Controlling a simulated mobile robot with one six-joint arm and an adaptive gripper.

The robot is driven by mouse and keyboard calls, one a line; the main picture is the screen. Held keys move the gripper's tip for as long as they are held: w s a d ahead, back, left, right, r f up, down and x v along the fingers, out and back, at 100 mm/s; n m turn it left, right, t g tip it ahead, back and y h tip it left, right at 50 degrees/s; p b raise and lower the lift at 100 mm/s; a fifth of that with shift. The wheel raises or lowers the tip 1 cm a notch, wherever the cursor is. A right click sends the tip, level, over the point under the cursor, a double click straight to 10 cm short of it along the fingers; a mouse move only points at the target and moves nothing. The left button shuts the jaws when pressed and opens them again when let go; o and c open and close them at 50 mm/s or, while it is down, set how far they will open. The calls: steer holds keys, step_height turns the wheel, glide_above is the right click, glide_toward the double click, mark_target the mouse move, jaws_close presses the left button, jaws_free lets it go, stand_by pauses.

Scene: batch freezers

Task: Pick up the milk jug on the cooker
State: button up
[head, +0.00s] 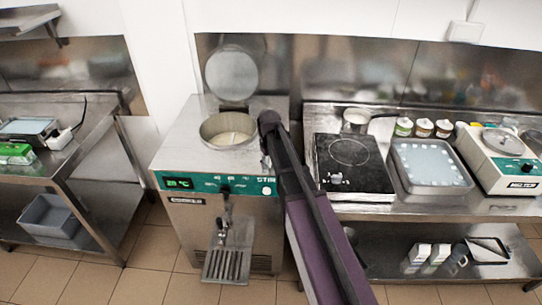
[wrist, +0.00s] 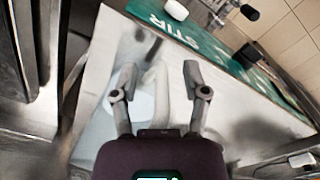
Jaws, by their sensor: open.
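A pale, jug-like shape (wrist: 145,103) with a curved handle-like part shows between and beside my fingers in the wrist view. It looks like the milk jug, but it is blurred against the pale steel top. My gripper (wrist: 160,74) is open over the top of the machine marked STIR. I cannot tell whether the fingers touch the shape. In the head view my arm crosses the right side of the STIR machine (head: 182,160) and hides that part of its top. No jug shows clearly there.
The machine's round well (head: 228,129) holds pale contents, with its lid (head: 232,74) raised behind. To the right are a black hob (head: 351,181), a small pan (head: 356,119), a tray (head: 431,184) and white tubs (head: 424,128). A steel bench (head: 85,150) stands left.

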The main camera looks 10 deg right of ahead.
stand_by(0.5)
jaws_close()
steer(key=shift+r+p, duration=0.3)
steer(key=shift+p, duration=0.05)
stand_by(0.4)
steer(key=shift+r+p, duration=1.55)
steer(key=shift+p, duration=0.05)
steer(key=s+r+p, duration=0.1)
steer(key=s, duration=1.4)
steer(key=shift+s+d, duration=0.15)
steer(key=shift+s, duration=0.2)
steer(key=shift+s+r, duration=0.15)
